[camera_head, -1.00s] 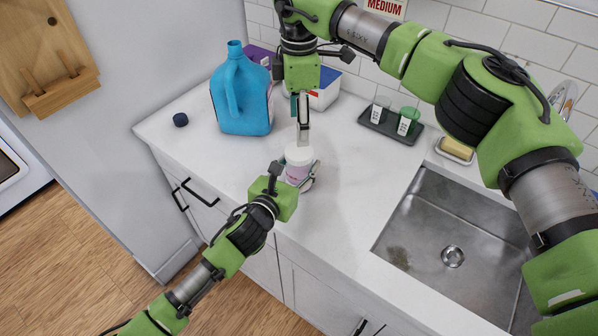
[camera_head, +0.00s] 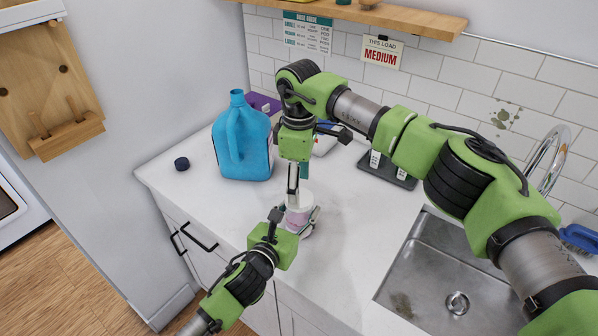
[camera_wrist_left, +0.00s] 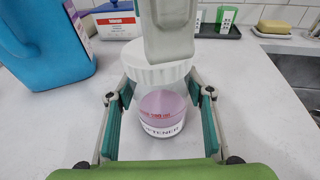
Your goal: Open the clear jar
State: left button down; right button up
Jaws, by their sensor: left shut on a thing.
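The clear jar (camera_wrist_left: 160,112) stands upright on the counter, with purple contents, a softener label and a wide white lid (camera_wrist_left: 150,70). In the head view the jar (camera_head: 297,222) is partly hidden by my left gripper (camera_head: 297,226). My left gripper is shut on the jar's sides, one finger on each side in the wrist view. My right gripper (camera_head: 298,190) points down from above at the lid. Its fingers look apart, the near one in front of the lid and the far one toward its back. Contact with the lid cannot be told.
A blue jug (camera_head: 243,140) stands behind to the left, with a dark cap (camera_head: 181,163) beside it. A dark tray (camera_head: 388,172) with cups is at the back right. The sink (camera_head: 430,265) lies right.

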aim_at(306, 198)
jog(key=shift+f, duration=1.55)
jog(key=shift+c, duration=0.3)
